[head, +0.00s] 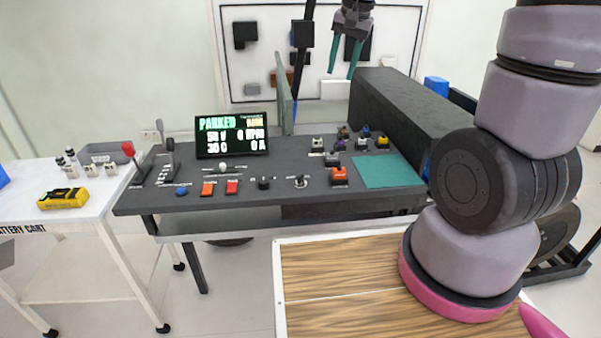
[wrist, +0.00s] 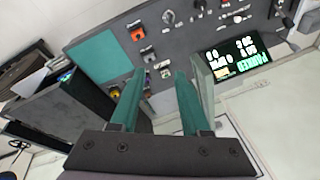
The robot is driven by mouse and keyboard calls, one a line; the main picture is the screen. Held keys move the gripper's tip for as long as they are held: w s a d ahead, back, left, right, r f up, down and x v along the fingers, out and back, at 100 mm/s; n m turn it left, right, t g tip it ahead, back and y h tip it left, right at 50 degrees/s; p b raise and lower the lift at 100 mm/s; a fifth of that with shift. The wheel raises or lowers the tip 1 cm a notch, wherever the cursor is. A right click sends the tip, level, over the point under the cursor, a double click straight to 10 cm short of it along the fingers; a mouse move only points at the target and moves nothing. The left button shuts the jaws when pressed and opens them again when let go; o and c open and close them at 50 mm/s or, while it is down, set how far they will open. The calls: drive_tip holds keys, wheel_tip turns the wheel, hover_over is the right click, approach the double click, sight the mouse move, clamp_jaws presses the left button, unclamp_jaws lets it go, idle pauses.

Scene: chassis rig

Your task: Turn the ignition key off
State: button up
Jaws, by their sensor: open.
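The ignition key looks to be the small silver-ringed switch (head: 299,181) near the front middle of the dark console (head: 130,203), right of a black knob (head: 263,183). In the wrist view the ringed switch (wrist: 168,17) is at the top, and its key angle is too small to tell. My gripper (head: 341,76) hangs high over the back of the console, its two teal fingers apart and empty. In the wrist view my gripper (wrist: 158,76) points toward the console from behind small parts, well away from the switch.
A lit display (head: 232,135) reads PARKED. A clear upright panel (head: 284,92) stands beside my gripper. An orange switch (head: 339,175), a teal mat (head: 388,171) and several small parts are at the right.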

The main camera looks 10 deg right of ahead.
drive_tip(key=w+a+f+g, duration=0.1)
drive_tip(key=w+a+f, duration=0.15)
drive_tip(key=f, duration=0.35)
drive_tip(key=w+a+f+g, duration=0.1)
drive_tip(key=w+a+f, duration=0.15)
drive_tip(key=f, duration=0.25)
drive_tip(key=g+h, duration=0.1)
hover_over(301, 175)
wheel_tip(301, 175, down, 13)
drive_tip(key=shift+m, duration=0.3)
wheel_tip(301, 175, down, 11)
drive_tip(key=shift+w, duration=0.15)
clamp_jaws()
